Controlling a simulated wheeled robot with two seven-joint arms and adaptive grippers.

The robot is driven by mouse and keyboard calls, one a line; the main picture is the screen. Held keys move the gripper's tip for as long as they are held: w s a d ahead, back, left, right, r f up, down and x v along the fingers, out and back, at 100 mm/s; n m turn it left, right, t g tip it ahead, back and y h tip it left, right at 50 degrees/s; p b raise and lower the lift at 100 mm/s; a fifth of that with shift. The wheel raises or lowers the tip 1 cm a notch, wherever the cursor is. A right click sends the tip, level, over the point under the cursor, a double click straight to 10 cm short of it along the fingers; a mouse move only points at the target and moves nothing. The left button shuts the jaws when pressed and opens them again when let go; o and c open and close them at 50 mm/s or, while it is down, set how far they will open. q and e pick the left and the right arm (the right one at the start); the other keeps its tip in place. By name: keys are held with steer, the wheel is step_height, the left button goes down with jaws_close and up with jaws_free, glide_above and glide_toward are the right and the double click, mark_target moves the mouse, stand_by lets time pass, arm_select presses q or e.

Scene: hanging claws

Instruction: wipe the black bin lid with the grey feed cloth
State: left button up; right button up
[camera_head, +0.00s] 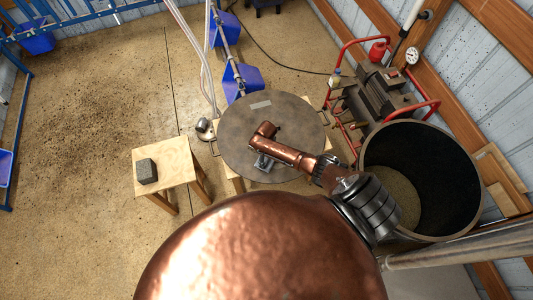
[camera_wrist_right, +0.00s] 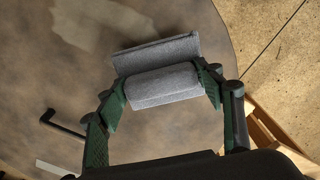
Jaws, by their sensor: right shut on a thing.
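The black bin lid (camera_head: 235,125) is a wide, round, dark brownish-grey disc lying flat on a wooden stand. It fills much of the right wrist view (camera_wrist_right: 40,80), where a paler smear shows on it. My right gripper (camera_head: 263,163) is over the lid's near part. In the right wrist view its green fingers (camera_wrist_right: 165,90) are shut on the grey feed cloth (camera_wrist_right: 165,83), a folded, rolled piece. The cloth is over the lid; I cannot tell whether it touches it. In the head view the gripper mostly hides the cloth. My left gripper is not in view.
A small wooden stool (camera_head: 178,157) with a dark grey block (camera_head: 146,171) stands left of the lid. A large open bin (camera_head: 440,165) and a red-framed pump (camera_head: 382,92) stand at the right. A metal cup (camera_head: 203,126) sits by the lid's left edge.

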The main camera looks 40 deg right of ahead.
steer(key=shift+r+p, duration=2.25)
steer(key=shift+r, duration=0.25)
